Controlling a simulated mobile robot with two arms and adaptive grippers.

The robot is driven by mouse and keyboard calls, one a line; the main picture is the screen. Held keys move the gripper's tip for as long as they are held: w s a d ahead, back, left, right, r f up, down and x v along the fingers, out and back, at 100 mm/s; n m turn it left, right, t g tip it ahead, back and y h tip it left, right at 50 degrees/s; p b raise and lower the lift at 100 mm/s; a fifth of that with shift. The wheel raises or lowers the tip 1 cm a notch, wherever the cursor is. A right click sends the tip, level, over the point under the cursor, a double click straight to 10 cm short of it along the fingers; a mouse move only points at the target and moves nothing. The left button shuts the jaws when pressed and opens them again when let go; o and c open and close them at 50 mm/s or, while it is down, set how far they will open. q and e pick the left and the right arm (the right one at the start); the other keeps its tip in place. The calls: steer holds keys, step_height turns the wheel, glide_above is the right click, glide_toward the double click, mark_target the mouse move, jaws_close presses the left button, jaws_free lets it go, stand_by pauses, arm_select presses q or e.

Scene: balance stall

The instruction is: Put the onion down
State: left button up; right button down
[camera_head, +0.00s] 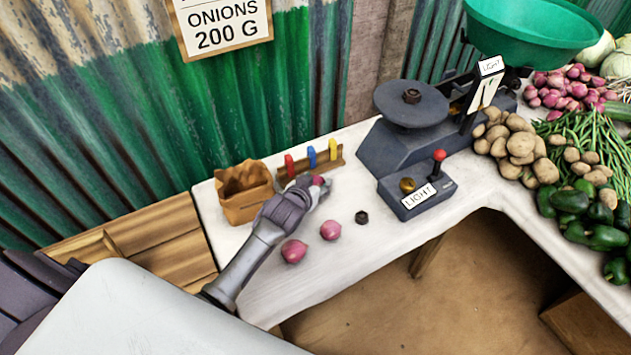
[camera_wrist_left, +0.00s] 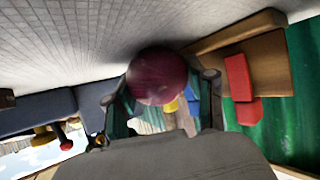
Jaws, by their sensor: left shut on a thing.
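My left gripper (camera_head: 318,187) is shut on a reddish-purple onion (camera_wrist_left: 158,76), which shows between the fingers in the left wrist view. In the head view only a bit of this onion (camera_head: 318,180) shows past the gripper. The gripper is over the white-covered table, just in front of the wooden rack. Two other onions lie on the table beside my left arm, one nearer (camera_head: 293,251) and one farther (camera_head: 330,230). I cannot tell whether the held onion touches the table. My right gripper is not in view.
A brown paper bag (camera_head: 245,192) stands left of the wooden rack (camera_head: 324,167) with coloured tabs. A small dark weight (camera_head: 361,217) lies right of the onions. A dark scale (camera_head: 395,156) with a flat plate and green pan (camera_head: 533,27) stands farther right, near potatoes (camera_head: 517,147).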

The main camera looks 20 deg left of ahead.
arm_select(q)
steer(key=shift+f, duration=0.15)
steer(key=o, duration=1.2)
